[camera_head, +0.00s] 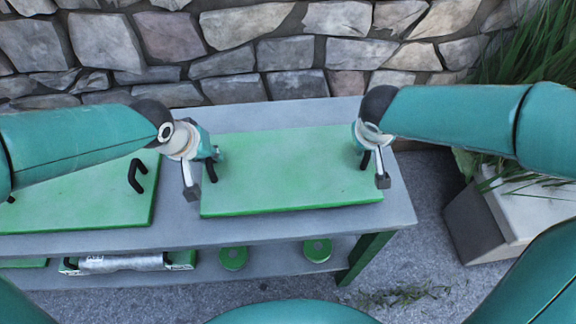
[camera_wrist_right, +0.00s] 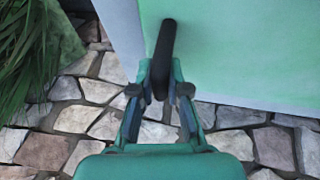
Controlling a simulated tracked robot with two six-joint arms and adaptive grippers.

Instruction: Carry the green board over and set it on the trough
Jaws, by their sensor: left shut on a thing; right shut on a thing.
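A flat green board (camera_head: 290,170) is at the right end of the grey bench, level; I cannot tell whether it touches the bench top. It also fills the upper right of the right wrist view (camera_wrist_right: 245,50). My left gripper (camera_head: 202,180) is shut on the black handle at its left edge, which is partly hidden. My right gripper (camera_head: 374,168) is shut on the right handle (camera_head: 366,159); this dark handle (camera_wrist_right: 164,50) stands between the fingers (camera_wrist_right: 160,92) in the wrist view. I cannot tell for certain which thing is the trough.
A second green board (camera_head: 90,195) with a black handle (camera_head: 137,175) lies left on the grey bench (camera_head: 270,228). A metal roller (camera_head: 122,263) and green discs (camera_head: 233,258) are on the lower shelf. A stone wall (camera_head: 270,50) stands behind. A planter (camera_head: 500,220) with grass stands right.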

